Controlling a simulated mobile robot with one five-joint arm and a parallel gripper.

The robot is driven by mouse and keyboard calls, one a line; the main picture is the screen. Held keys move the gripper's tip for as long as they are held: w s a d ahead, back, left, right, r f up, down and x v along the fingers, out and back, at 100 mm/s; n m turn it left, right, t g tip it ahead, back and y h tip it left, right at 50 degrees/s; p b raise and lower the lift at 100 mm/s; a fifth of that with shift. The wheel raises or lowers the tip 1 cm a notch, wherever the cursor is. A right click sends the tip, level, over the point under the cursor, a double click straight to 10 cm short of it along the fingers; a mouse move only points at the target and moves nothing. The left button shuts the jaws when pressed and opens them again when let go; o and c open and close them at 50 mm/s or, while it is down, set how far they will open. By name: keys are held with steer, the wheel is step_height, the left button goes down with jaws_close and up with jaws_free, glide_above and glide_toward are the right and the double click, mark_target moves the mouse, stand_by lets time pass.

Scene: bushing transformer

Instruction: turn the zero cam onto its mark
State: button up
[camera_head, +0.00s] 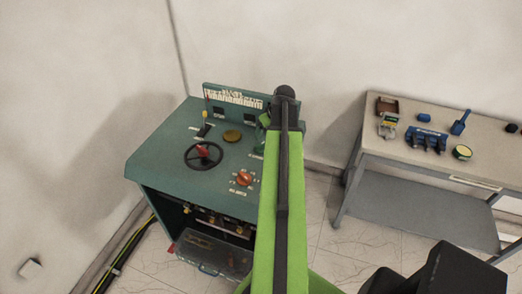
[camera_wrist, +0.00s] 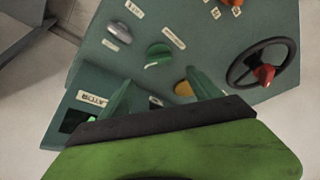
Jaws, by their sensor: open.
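The teal control console (camera_head: 165,160) carries several controls; no label reading zero cam is legible, so I cannot tell which one it is. A brass-yellow disc (camera_head: 232,136) lies flat on its top; in the wrist view the disc (camera_wrist: 183,88) is partly hidden by a finger. A green knob (camera_wrist: 158,54) with a pale pointer line is just beyond my fingertips. A grey knob (camera_wrist: 119,32) is left of it. My gripper (camera_wrist: 160,80) is open above the console's top, its two green fingers apart with nothing held. In the head view my arm hides part of the console.
A black handwheel (camera_head: 203,155) with a red handle stands up from the console, left of an orange knob (camera_head: 244,178). A label panel (camera_head: 233,98) rises at the back. A side table (camera_head: 400,158) at right holds several small tools. Tiled floor lies between.

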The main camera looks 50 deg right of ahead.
mark_target(260, 144)
steer(key=b+x, duration=0.9)
steer(key=x, duration=0.2)
steer(key=shift+w+d+f, duration=0.1)
steer(key=shift+w+f, duration=0.05)
steer(key=shift+f, duration=0.1)
steer(key=shift+r, duration=0.1)
steer(key=shift+c, duration=0.3)
steer(key=c, duration=1.3)
